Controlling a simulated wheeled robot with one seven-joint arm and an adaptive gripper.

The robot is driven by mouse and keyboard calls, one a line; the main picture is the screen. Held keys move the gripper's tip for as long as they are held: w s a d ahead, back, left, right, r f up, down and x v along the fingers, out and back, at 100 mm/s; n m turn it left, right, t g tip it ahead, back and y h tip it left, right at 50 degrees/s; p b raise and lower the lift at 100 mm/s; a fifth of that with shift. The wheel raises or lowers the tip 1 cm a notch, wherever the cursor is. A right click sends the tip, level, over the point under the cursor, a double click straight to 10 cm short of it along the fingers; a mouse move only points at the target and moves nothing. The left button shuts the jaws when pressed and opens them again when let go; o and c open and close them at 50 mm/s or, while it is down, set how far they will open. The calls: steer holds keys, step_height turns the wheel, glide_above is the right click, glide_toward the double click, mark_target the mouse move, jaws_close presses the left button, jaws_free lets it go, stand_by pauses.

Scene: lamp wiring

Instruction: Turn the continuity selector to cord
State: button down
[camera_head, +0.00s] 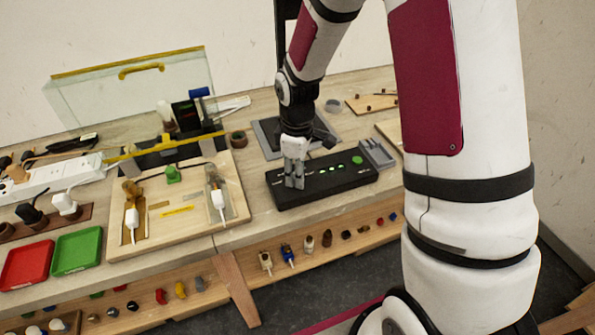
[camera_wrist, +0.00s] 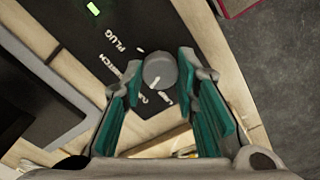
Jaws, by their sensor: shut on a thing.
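The continuity tester is a black box (camera_head: 335,182) on the table in the head view, with a green button and small lit green lamps. Its selector is a round grey knob (camera_wrist: 159,70) in the wrist view, with white lettering around it. "PLUG" reads clearly; a word ending like "SWITCH" is partly covered, and other marks are hidden by my fingers. My gripper (camera_head: 293,182) points down over the left end of the box. In the wrist view my gripper (camera_wrist: 160,78) has its teal-padded fingers on both sides of the knob, shut on it. The knob's pointing direction is hard to tell.
A wooden board (camera_head: 160,243) with white plugs and a green piece lies left of the box. Red (camera_head: 27,266) and green (camera_head: 77,250) trays and a white power strip (camera_head: 50,178) are further left. A grey holder (camera_head: 376,153) stands at the box's right end.

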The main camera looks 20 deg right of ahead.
steer(key=shift+n, duration=0.3)
steer(key=c, duration=1.2)
jaws_free()
steer(key=shift+c, duration=0.2)
steer(key=shift+r, duration=0.1)
step_height(320, 180, up, 12)
